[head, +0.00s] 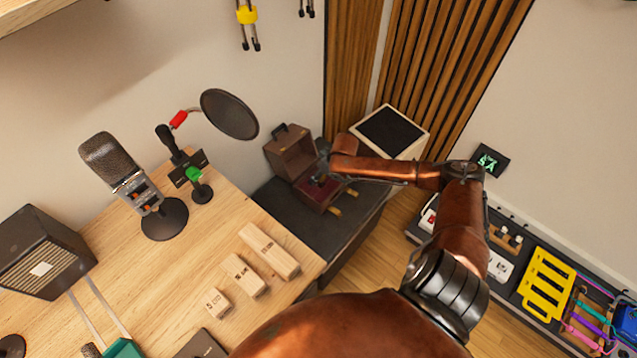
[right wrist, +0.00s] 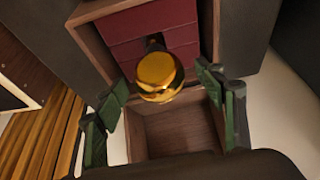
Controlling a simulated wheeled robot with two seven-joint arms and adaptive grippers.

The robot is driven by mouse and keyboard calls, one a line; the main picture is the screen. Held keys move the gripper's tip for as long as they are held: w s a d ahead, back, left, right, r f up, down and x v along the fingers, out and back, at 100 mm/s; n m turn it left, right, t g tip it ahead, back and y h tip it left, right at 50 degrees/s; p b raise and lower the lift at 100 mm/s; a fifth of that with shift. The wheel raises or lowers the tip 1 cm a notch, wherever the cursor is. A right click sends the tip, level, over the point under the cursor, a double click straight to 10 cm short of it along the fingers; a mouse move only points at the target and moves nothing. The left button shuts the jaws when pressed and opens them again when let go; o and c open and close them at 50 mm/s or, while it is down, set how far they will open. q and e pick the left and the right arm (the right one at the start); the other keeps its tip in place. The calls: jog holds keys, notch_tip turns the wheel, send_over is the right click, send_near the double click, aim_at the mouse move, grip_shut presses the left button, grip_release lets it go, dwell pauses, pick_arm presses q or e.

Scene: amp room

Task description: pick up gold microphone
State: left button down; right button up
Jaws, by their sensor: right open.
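The gold microphone (right wrist: 160,76) shows its round, shiny head in the right wrist view. It is at an open wooden case with a dark red lining (right wrist: 185,30). In the head view the case (head: 290,150) stands open on a dark surface, and I cannot make out the microphone there. My right gripper (head: 321,172) is over the case. In the right wrist view its green-padded fingers (right wrist: 163,88) are apart, one on each side of the microphone head, with nothing visibly gripped. My left gripper is not in view.
The wooden desk (head: 140,285) at left holds a large grey microphone (head: 110,160), a round pop filter (head: 229,114) and several wooden blocks (head: 269,251). Slatted panels (head: 440,75) rise behind.

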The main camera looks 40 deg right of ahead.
jog(key=shift+r, duration=0.2)
jog(key=shift+c, duration=0.5)
grip_shut()
